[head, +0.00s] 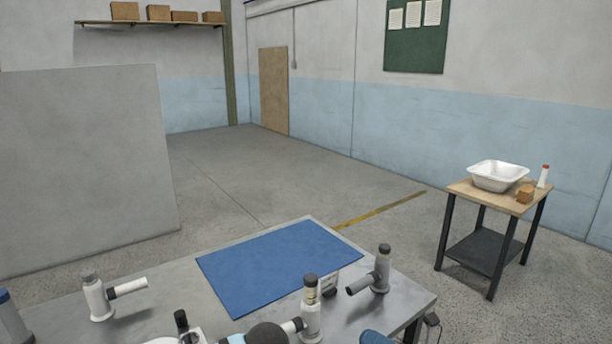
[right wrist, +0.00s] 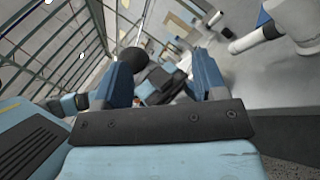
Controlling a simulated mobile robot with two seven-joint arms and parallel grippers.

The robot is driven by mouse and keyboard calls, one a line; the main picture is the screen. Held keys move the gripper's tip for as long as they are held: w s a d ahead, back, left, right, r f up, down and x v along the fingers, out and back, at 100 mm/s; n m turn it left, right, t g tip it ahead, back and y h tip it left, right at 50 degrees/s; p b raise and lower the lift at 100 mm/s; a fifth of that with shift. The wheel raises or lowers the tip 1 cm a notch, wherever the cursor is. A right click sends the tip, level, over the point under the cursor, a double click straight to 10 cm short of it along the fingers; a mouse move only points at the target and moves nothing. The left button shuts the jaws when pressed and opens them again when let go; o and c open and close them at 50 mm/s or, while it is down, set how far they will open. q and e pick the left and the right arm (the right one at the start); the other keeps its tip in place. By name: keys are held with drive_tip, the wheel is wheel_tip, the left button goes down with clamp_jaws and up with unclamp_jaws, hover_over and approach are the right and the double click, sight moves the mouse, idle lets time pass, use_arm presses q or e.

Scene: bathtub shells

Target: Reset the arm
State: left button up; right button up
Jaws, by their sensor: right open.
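My right gripper (right wrist: 165,62) shows in the right wrist view with its two dark blue fingers spread apart. I see nothing clamped between them. A dark round shape (right wrist: 132,62) shows beyond or beside the left finger; how far away it is I cannot tell. In the head view a blue part (head: 375,337), likely of my right arm or gripper, shows at the bottom edge, mostly cut off. I cannot make out my left gripper.
Several upright fixtures with side tubes, one at the left (head: 97,298) and one at the right (head: 381,268), stand on the metal table (head: 185,290) around a blue mat (head: 270,265). A wooden side table (head: 470,193) holds a white basin (head: 497,175). Floor between is clear.

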use_arm(q)
drive_tip(key=s+a+f+n+t+y+p, duration=0.1)
drive_tip(key=s+a+n+t+p, duration=0.3)
drive_tip(key=s+a, duration=0.5)
drive_tip(key=s+a+f+n+t+y+p, duration=0.2)
drive_tip(key=s+a+n+t+p, duration=0.2)
drive_tip(key=s+a, duration=0.6)
drive_tip(key=a+t+p, duration=0.2)
drive_tip(key=a+p, duration=0.1)
drive_tip(key=shift+f+t+y, duration=0.3)
drive_tip(key=shift+f+t, duration=0.05)
drive_tip(key=shift+t, duration=0.05)
use_arm(e)
drive_tip(key=s+d+f+m+h, duration=0.2)
drive_tip(key=s+f+m+h, duration=0.2)
drive_tip(key=s+m, duration=0.3)
drive_tip(key=s+d+f+m+h, duration=0.2)
drive_tip(key=s+f+m+h, duration=0.2)
drive_tip(key=m, duration=1.2)
drive_tip(key=s+d+f+m+h, duration=0.3)
drive_tip(key=s+m+h, duration=0.5)
drive_tip(key=s+m, duration=0.4)
drive_tip(key=shift+s+f+t, duration=0.2)
drive_tip(key=shift+f+t, duration=0.1)
drive_tip(key=shift+f, duration=0.3)
